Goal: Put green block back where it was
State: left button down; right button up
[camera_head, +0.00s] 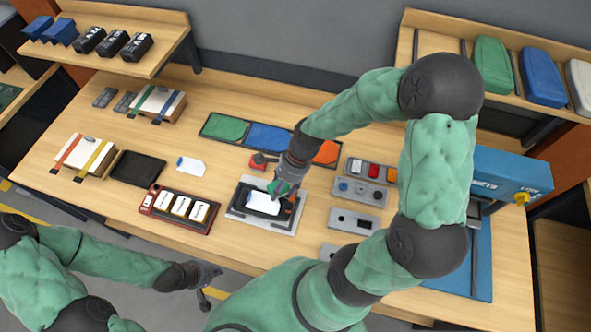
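A small green block (280,188) shows at the tip of my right gripper (279,185), whose fingers appear closed on it. The block is over a dark tray (243,201) holding a white card (263,203) on a grey plate. The fingers partly hide the block, and I cannot tell whether it touches the card. My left gripper (209,285) is off the table's front edge, empty, with its fingers apart.
A red block (257,162) lies just behind the tray. A dark mat has green (224,127), blue and orange areas. A label rack (180,208) stands left; grey panels (358,192) lie right. A blue machine (508,174) is at far right.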

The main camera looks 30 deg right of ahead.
jog(key=shift+w+d+f, duration=0.2)
jog(key=shift+d, duration=0.05)
jog(key=w+d+f, duration=0.8)
jog(key=w, duration=0.1)
jog(key=shift+w+d+f+b, duration=0.1)
jog(key=shift+w+f+b, duration=0.1)
jog(key=shift+f+b, duration=0.2)
jog(key=shift+w+d+f, duration=0.15)
jog(key=shift+f, duration=0.2)
jog(key=shift+w+f, duration=0.1)
jog(key=shift+f, duration=1.45)
jog(key=o, duration=1.1)
jog(key=shift+f, duration=0.15)
jog(key=shift+o, duration=0.2)
